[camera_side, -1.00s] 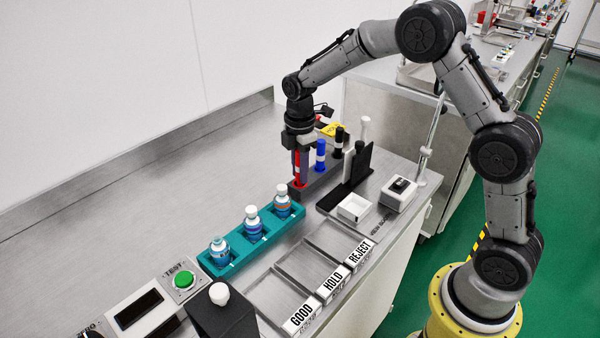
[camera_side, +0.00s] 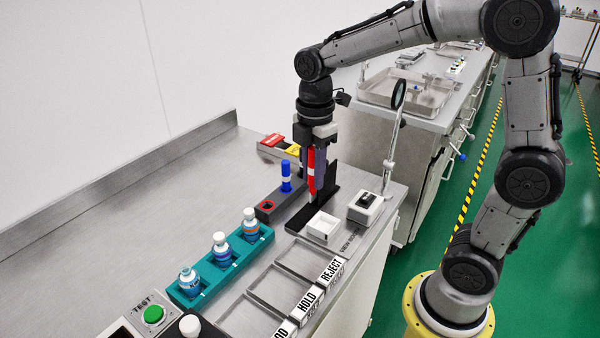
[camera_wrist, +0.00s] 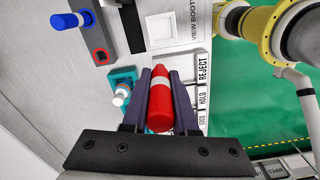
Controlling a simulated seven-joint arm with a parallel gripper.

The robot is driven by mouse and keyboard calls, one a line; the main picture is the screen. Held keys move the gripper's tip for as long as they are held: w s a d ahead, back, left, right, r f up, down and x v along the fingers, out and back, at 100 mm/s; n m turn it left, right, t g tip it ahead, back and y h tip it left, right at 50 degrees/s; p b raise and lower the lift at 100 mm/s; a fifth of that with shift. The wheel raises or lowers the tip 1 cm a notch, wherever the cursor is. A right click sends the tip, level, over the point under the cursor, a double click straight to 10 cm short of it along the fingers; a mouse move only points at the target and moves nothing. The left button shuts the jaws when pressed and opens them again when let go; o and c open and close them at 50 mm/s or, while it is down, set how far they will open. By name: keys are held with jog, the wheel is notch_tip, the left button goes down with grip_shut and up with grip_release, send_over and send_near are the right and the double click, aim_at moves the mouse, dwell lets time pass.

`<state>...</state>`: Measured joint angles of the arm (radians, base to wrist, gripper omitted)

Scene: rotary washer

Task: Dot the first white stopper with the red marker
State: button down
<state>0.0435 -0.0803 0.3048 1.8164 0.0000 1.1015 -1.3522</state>
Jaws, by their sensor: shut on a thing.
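My gripper (camera_side: 313,178) is shut on the red marker (camera_side: 312,168) and holds it tip-down in the air beside the marker block. The marker also shows between my fingers in the wrist view (camera_wrist: 160,105). Three vials with white stoppers (camera_side: 249,214) (camera_side: 219,238) (camera_side: 187,271) stand upright in a teal rack (camera_side: 207,295), left of and nearer than my gripper. In the wrist view one white stopper (camera_wrist: 120,98) shows left of my fingers; the other vials are hidden. The marker is apart from every stopper.
The dark marker block (camera_side: 265,208) has an empty red-ringed socket and a blue marker (camera_side: 286,178). A black stand (camera_side: 322,196) and white tray (camera_side: 322,227) are close to my gripper. Labelled trays (camera_side: 272,292) lie right of the rack. Bare bench lies left of the rack.

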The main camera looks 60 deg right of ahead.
jog(key=shift+s+r, duration=0.2)
jog(key=shift+r, duration=2.35)
jog(key=shift+w+r, duration=0.1)
jog(key=shift+r, duration=0.05)
jog(key=w+a+n, duration=0.4)
jog(key=w+a, duration=0.4)
jog(key=w, duration=0.1)
jog(key=shift+w+a+f+n, duration=0.35)
jog(key=shift+a+f, duration=1)
jog(key=shift+a, duration=0.2)
jog(key=shift+w+a+f+n, duration=0.3)
jog(key=shift+w+a+f, duration=0.05)
jog(key=shift+a+f, duration=1.15)
jog(key=shift+w+a+f+n, duration=0.35)
jog(key=shift+a+f, duration=0.9)
jog(key=shift+a, duration=0.4)
